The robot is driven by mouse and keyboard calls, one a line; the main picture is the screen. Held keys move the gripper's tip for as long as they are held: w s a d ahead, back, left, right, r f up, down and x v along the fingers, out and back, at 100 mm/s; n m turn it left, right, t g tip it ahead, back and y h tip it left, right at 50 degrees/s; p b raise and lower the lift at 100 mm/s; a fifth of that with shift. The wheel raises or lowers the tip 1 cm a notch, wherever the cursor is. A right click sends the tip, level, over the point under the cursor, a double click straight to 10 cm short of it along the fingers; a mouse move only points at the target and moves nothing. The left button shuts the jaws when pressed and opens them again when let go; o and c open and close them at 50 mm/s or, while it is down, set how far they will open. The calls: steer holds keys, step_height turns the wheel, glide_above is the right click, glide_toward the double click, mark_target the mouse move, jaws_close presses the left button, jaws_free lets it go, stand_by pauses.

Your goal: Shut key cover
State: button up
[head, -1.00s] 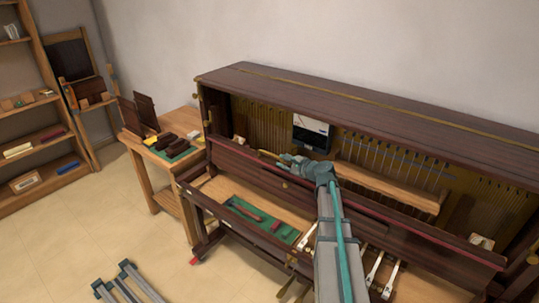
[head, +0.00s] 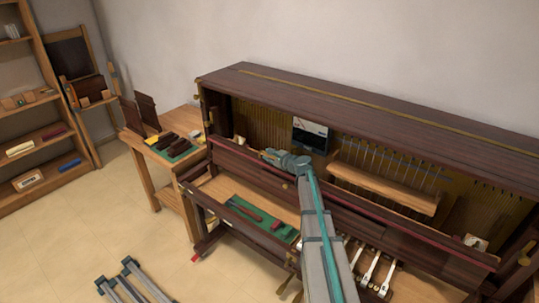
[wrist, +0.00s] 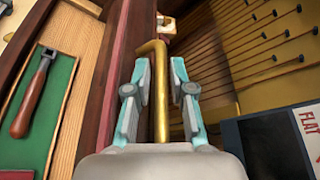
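The key cover (head: 345,205) is a long dark wood board with a red edge. It stands raised behind the key bed (head: 284,208), and bare wood and a few white keys (head: 372,266) show in front of it. The board also runs down the left of the wrist view (wrist: 104,95). My gripper (head: 268,155) is above the cover's upper edge, left of the piano's middle. In the wrist view its teal fingertips (wrist: 159,66) stand apart. A bent brass rod (wrist: 160,95) lies between them, with gaps on both sides; what it is fixed to is hidden.
A green tray (head: 262,219) with a dark-handled tool lies on the key bed. A boxed gauge (head: 311,135) and a wooden rail (head: 384,188) sit inside the open piano. A side table (head: 150,157) with tools stands at left. The floor at front left holds a grey frame (head: 130,285).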

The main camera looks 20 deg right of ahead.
steer(key=shift+c, duration=0.4)
jaws_close()
steer(key=shift+s+a+f+b, duration=0.1)
steer(key=shift+b, duration=0.25)
